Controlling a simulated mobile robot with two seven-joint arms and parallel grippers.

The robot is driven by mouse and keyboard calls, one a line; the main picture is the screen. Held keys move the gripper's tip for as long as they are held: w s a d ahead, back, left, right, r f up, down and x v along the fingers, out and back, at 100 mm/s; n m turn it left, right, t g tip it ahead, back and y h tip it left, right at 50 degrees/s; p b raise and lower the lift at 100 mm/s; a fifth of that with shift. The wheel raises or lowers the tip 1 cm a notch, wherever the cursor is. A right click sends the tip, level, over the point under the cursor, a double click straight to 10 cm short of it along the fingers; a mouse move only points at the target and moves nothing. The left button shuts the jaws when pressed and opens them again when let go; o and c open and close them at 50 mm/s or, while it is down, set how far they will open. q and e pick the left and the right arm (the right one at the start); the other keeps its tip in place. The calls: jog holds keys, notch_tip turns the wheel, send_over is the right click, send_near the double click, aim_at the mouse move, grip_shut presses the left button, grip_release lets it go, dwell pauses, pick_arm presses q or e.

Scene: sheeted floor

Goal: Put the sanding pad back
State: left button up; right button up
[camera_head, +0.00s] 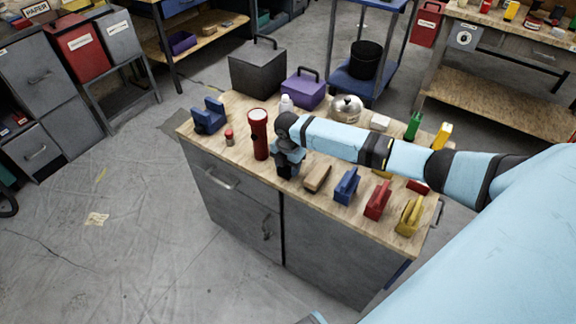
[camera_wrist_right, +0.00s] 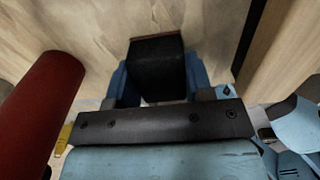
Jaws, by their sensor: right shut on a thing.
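My right gripper (camera_head: 287,171) is low over the wooden top of the grey cabinet (camera_head: 199,138), between the red flashlight (camera_head: 259,135) and a brown block (camera_head: 317,178). In the right wrist view, the right gripper (camera_wrist_right: 157,88) is shut on a black block, which I take for the sanding pad (camera_wrist_right: 157,70). A thin brown edge shows at its far end. In the head view the pad is a dark shape I cannot separate from the fingers. I cannot tell whether it touches the top. My left gripper is not in view.
The flashlight also stands close at left in the right wrist view (camera_wrist_right: 42,105). Behind are a silver pot (camera_head: 346,108) and a purple toolbox (camera_head: 303,92).

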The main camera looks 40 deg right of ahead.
jog(key=shift+f, duration=0.1)
jog(key=o, duration=0.9)
notch_tip(320, 180, up, 12)
jog(key=p, duration=0.1)
jog(key=s+a+f+m+t+y, duration=0.2)
jog(key=s+a+f+m+t, duration=0.15)
jog(key=s+a+f, duration=0.4)
jog(key=s+a+f+m+t+y, duration=0.2)
jog(key=s+a+f+m, duration=0.3)
jog(key=a, duration=0.5)
jog(key=s+m+t, duration=0.5)
jog(key=s+m, duration=0.6)
jog(key=s, duration=0.2)
jog(key=shift+s+a+r+h, duration=0.2)
jog(key=shift+s+r+h, duration=0.2)
